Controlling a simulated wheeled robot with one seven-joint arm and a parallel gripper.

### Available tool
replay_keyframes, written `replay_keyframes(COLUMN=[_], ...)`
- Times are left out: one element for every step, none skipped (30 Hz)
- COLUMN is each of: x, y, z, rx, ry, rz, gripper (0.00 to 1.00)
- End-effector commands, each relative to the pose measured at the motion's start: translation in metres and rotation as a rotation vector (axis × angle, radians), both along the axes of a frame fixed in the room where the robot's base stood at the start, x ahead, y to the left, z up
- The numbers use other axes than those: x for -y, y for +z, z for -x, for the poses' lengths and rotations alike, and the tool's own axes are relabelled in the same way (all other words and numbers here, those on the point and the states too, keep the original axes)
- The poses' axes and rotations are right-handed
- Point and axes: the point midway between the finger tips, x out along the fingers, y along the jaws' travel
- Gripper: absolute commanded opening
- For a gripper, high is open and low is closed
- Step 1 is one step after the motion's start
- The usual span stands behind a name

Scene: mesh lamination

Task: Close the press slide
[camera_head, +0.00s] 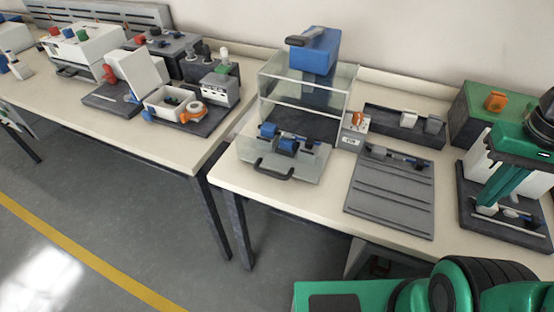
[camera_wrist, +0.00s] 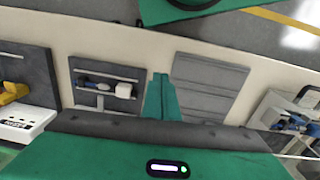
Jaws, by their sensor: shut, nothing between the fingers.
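The press (camera_head: 312,85) has a clear-walled housing with a blue block (camera_head: 320,50) on top. Its grey slide (camera_head: 300,172) sticks out at the front, with a dark handle (camera_head: 275,172) and blue parts (camera_head: 287,145) on it. The slide is pulled out. In the wrist view, part of the press (camera_wrist: 292,118) shows at the right edge, cut off. My gripper (camera_head: 487,202) is at the far right, over a dark tray, well away from the slide. In the wrist view, its green fingers (camera_wrist: 160,85) are together with nothing between them.
A grey ribbed board (camera_head: 390,205) lies right of the press. A narrow dark tray (camera_head: 405,125) stands behind it. A green box with an orange knob (camera_head: 495,101) is at the back right. A separate table with several devices (camera_head: 160,90) stands left, across a gap.

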Motion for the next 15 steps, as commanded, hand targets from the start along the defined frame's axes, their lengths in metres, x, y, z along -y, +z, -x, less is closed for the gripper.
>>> replay_keyframes(x=[-0.005, -0.009, -0.014, -0.018, -0.023, -0.03, -0.036, -0.042, -0.051, -0.059, -0.066, -0.077, -0.086, -0.095, -0.108], y=[0.001, 0.003, 0.004, 0.005, 0.006, 0.008, 0.009, 0.009, 0.011, 0.011, 0.012, 0.013, 0.014, 0.014, 0.015], z=[-0.012, -0.02, -0.03, -0.038, -0.046, -0.056, -0.064, -0.071, -0.081, -0.088, -0.095, -0.104, -0.11, -0.116, -0.124], rx=[-0.008, -0.01, -0.013, -0.017, -0.02, -0.024, -0.028, -0.031, -0.036, -0.041, -0.045, -0.05, -0.054, -0.06, -0.065], ry=[0.1, 0.169, 0.263, 0.337, 0.408, 0.504, 0.577, 0.648, 0.744, 0.817, 0.889, 0.986, 1.058, 1.129, 1.226], rz=[0.015, 0.028, 0.043, 0.054, 0.066, 0.08, 0.092, 0.103, 0.118, 0.128, 0.139, 0.154, 0.165, 0.175, 0.191], gripper=[0.0, 0.0, 0.0, 0.0, 0.0, 0.0, 0.0, 0.0, 0.0, 0.0, 0.0, 0.0, 0.0, 0.0, 0.0])
